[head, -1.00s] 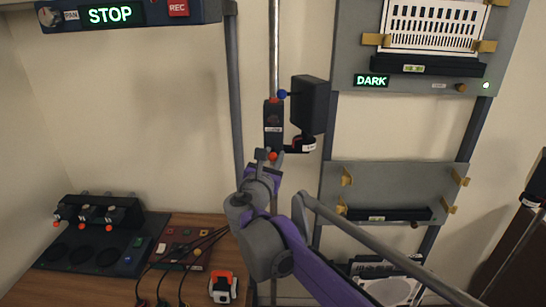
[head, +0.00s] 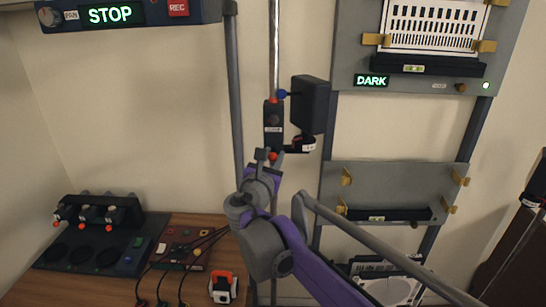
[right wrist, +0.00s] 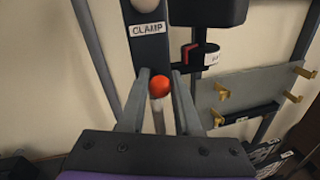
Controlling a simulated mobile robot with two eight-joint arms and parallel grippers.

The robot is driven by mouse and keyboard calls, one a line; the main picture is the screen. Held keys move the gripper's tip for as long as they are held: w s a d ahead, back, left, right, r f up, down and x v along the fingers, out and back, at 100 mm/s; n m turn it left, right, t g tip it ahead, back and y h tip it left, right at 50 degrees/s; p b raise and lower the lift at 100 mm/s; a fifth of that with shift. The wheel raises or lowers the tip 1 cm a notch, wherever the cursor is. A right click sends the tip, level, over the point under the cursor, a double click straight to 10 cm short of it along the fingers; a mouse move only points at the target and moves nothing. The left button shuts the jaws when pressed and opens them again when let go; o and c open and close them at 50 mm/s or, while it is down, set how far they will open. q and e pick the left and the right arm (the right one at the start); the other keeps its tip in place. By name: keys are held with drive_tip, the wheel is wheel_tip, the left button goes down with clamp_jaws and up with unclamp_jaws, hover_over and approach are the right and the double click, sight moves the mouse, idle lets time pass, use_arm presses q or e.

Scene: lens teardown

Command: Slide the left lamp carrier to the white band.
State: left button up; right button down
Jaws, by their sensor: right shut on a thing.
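The left lamp carrier (head: 273,127) is a dark upright block on a thin metal pole (head: 274,50), with a white label reading CLAMP in the right wrist view (right wrist: 148,29). A black box-shaped lamp (head: 309,104) sits at its right. A red-orange knob (right wrist: 159,84) is at the carrier's lower end. My right gripper (head: 267,157) is just below the carrier; in the right wrist view its fingers (right wrist: 161,78) are shut on the knob from both sides. I cannot make out a white band on the pole for certain. My left gripper is out of view.
A grey panel (head: 390,172) with brass clips stands to the right, below a panel with a DARK display (head: 371,81). A wooden bench (head: 215,225) at lower left bears a black console (head: 125,238), cables and an orange-white device (head: 222,288).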

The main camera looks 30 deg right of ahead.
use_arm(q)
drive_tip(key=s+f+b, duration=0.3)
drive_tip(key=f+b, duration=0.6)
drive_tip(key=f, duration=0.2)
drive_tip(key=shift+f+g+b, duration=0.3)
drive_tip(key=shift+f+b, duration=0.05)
use_arm(e)
wheel_tip(320, 180, down, 20)
drive_tip(key=c, duration=0.6)
unclamp_jaws()
drive_tip(key=v, duration=1.1)
drive_tip(key=shift+w, duration=0.1)
